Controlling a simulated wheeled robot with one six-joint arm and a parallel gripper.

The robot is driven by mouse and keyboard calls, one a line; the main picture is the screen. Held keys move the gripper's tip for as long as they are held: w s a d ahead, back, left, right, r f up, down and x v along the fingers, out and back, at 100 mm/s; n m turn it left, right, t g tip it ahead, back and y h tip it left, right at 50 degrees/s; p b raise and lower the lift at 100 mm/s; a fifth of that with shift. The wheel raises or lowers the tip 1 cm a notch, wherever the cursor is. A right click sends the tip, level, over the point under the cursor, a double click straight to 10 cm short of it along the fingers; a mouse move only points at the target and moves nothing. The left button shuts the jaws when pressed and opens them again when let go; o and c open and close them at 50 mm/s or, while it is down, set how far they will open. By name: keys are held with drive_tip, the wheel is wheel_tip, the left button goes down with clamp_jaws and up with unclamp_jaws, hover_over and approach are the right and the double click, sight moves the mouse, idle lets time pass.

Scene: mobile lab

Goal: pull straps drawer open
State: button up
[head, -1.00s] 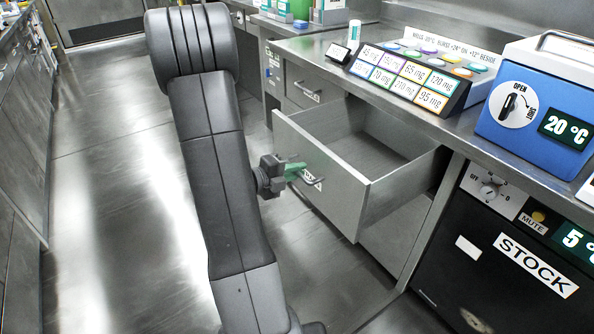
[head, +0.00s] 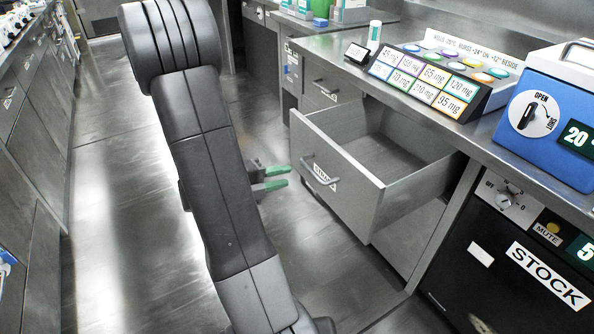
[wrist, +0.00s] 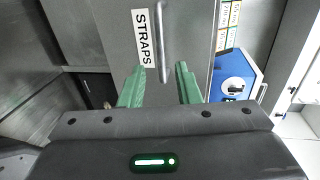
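The straps drawer (head: 345,190) is pulled well out of the counter in the head view, and its inside looks empty. Its front has a bar handle (head: 318,170) and a label that reads STRAPS in the wrist view (wrist: 144,38). My gripper (head: 283,178) has green fingers and is open, a little to the left of the drawer front. In the wrist view the two fingertips (wrist: 160,75) are apart, with the handle (wrist: 162,40) ahead of them and nothing held.
A rack of mg-labelled compartments (head: 425,85) and a blue box with a dial (head: 535,118) stand on the counter. A black STOCK unit (head: 500,260) is below at right. Another closed drawer (head: 325,90) is beyond. The aisle floor (head: 130,200) at left is clear.

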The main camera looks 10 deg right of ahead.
sight(309, 170)
drive_tip(key=shift+v, duration=2)
drive_tip(key=shift+d, duration=0.1)
drive_tip(key=b+x, duration=0.2)
drive_tip(key=x, duration=1.1)
drive_tip(key=shift+w+d+f, duration=0.1)
drive_tip(key=shift+w+d, duration=0.05)
drive_tip(key=shift+d, duration=0.2)
